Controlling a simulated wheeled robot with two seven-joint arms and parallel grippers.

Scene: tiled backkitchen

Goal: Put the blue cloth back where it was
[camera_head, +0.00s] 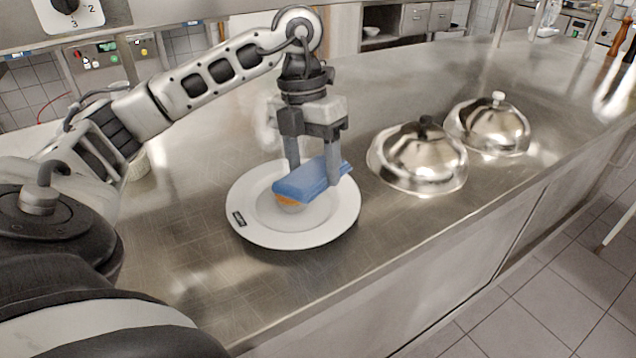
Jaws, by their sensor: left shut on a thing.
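The blue cloth (306,182) is a folded, flat block held above the white plate (256,226). My left gripper (313,178) comes down from above with one finger on each side of the cloth and is shut on it. An orange-topped, pale round thing (290,203) sits on the plate, just under the cloth and partly hidden by it. I cannot tell whether the cloth touches it. The plate lies on the steel counter and has a small dark label on its left rim. My right gripper does not show.
Two shiny domed lids, a nearer one (424,160) and a farther one (492,126), stand on the steel counter (420,78) to the right of the plate. A pale cup-like thing (138,166) is partly hidden behind my left arm. The counter's front edge runs close to the plate.

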